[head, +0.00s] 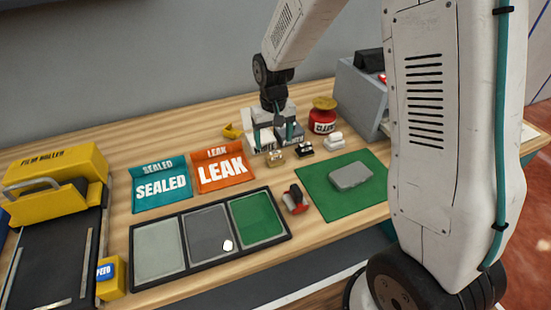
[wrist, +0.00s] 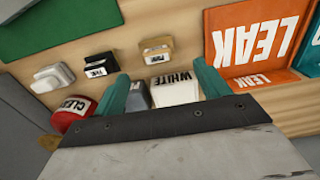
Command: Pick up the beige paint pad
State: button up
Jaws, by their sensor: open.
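The beige paint pad (head: 275,158) is a small tan block on the wooden table, left of a black pad and a white pad. In the wrist view the beige pad (wrist: 157,51) lies beyond my fingertips, with dark lettering on a pale label. My gripper (head: 278,135) hangs over the table behind the pad. In the wrist view my gripper (wrist: 163,82) has its two teal fingers spread wide, with no pad held. The box labelled WHITE (wrist: 176,91) and a grey box (wrist: 138,98) show between and below the fingers.
The black pad (head: 305,149) and white pad (head: 335,140) stand to the right. A red jar (head: 323,118) stands behind them. A green mat (head: 315,200) and three-part tray (head: 138,276) lie in front.

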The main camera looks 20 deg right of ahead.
aim_at(275, 152)
jog(key=f, duration=0.6)
jog(key=shift+s+d+f, duration=0.15)
jog(key=shift+s+f, duration=0.05)
jog(key=shift+c, duration=0.3)
jog(key=c, duration=1)
